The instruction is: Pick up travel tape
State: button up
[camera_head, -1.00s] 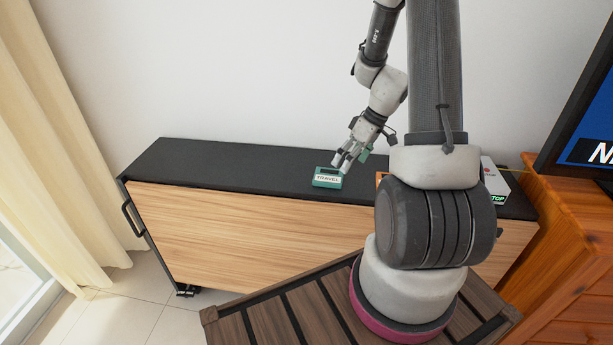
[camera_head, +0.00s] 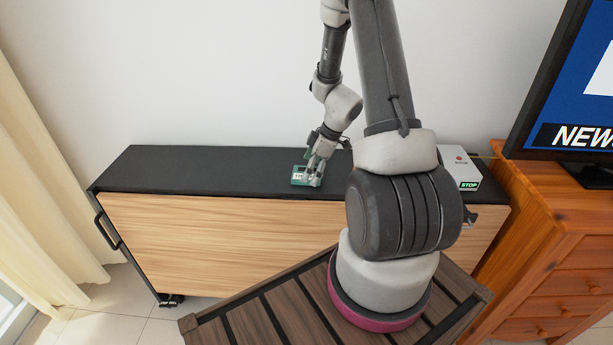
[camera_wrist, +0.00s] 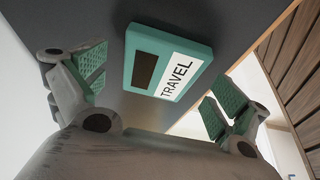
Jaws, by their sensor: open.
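The travel tape (camera_head: 299,178) is a flat green box with a white label, lying on the black top of a low cabinet (camera_head: 215,170). In the wrist view the tape (camera_wrist: 143,69) shows its "TRAVEL" label and a dark window, beyond and between my fingertips. My gripper (camera_head: 314,175) is at the tape in the head view and partly covers it. In the wrist view my gripper (camera_wrist: 155,95) is open, with its green finger pads apart on either side and nothing between them. I cannot tell whether a finger touches the tape.
A white box with a green "STOP" label (camera_head: 458,165) stands at the cabinet's right end, behind my arm. A wooden drawer chest (camera_head: 555,220) with a screen (camera_head: 575,90) is at the right. The cabinet top left of the tape is clear. A white wall is behind.

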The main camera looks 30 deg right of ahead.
jog(key=shift+f, duration=0.25)
jog(key=c, duration=1.1)
jog(key=shift+r, duration=0.1)
